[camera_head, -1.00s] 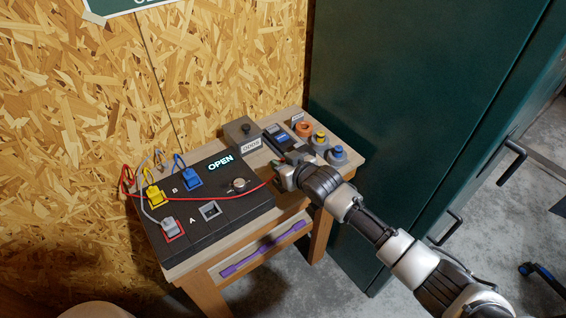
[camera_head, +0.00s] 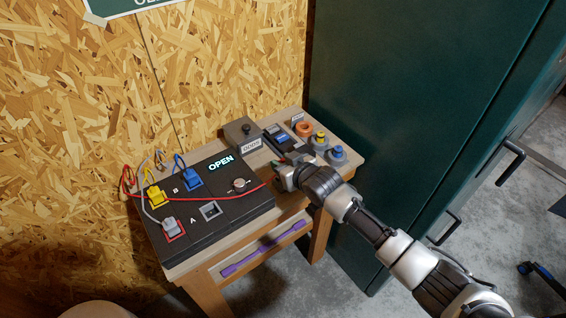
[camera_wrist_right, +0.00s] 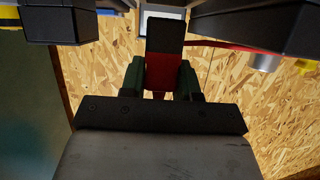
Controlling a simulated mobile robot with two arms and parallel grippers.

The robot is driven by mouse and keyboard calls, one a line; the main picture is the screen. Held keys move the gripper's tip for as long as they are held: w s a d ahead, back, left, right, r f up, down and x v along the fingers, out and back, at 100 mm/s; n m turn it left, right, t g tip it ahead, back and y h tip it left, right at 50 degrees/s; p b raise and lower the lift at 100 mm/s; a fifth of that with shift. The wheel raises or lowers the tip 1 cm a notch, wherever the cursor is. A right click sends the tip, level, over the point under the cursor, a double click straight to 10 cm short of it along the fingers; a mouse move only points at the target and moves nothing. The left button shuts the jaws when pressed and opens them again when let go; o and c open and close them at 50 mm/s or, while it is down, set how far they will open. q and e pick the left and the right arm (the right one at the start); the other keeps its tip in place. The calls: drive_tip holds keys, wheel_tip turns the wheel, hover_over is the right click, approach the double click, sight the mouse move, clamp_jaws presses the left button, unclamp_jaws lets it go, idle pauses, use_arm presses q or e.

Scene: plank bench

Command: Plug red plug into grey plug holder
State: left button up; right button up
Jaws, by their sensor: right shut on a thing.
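A red cable (camera_head: 215,196) runs across the panel to the gripper. The empty grey plug holder (camera_head: 210,210) is a grey-framed square socket at the panel's front, left of the gripper. A grey-framed square (camera_wrist_right: 163,14) shows beyond the plug in the wrist view. The plug is apart from the holder. My left gripper is out of view.
On the black panel (camera_head: 240,213), a grey plug (camera_head: 171,224) sits in a red-framed holder, beside yellow (camera_head: 156,195) and blue (camera_head: 190,176) plugs. A round knob (camera_head: 239,185) lies near the cable. A grey box (camera_head: 241,133) and coloured buttons (camera_head: 320,141) stand behind.

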idle(0.5)
drive_tip(key=shift+f+b, duration=0.9)
drive_tip(key=shift+f, duration=0.5)
drive_tip(key=shift+f, duration=0.35)
drive_tip(key=o, duration=1)
drive_tip(key=v, duration=1.1)
drive_tip(key=shift+f+b, duration=0.1)
drive_tip(key=shift+b, duration=0.3)
